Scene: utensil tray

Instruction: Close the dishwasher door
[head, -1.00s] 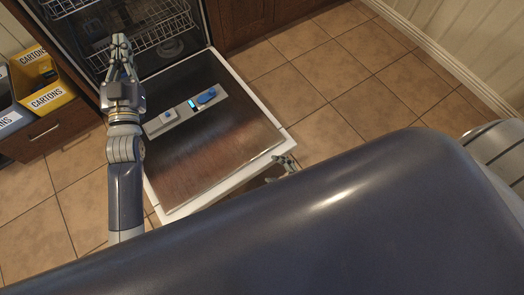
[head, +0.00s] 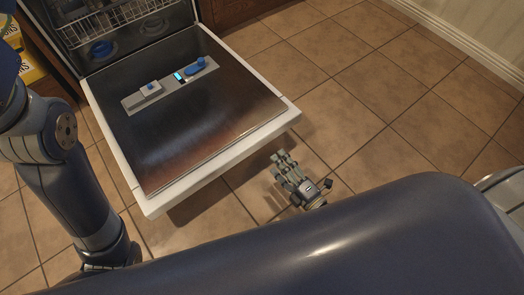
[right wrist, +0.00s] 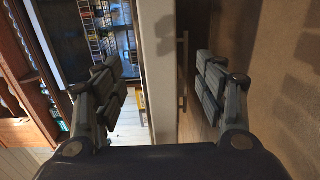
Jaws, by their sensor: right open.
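The dishwasher door (head: 205,108) is open and lies flat in the head view, its dark inner panel facing up inside a white frame. My right gripper (head: 281,165) is just beyond the door's near right corner, low over the floor. In the right wrist view, its fingers (right wrist: 158,85) are spread open, with the pale door edge (right wrist: 157,60) and a long bar handle (right wrist: 184,75) showing between them. I cannot tell whether they touch the door. My left arm crosses the left side of the head view; its gripper is not in view.
The dishwasher's wire rack (head: 110,22) holds dishes, with blue items below. A grey detergent panel (head: 170,86) with blue parts sits on the door. A yellow cartons bin (head: 30,68) is partly hidden at left. The tiled floor (head: 400,95) to the right is clear.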

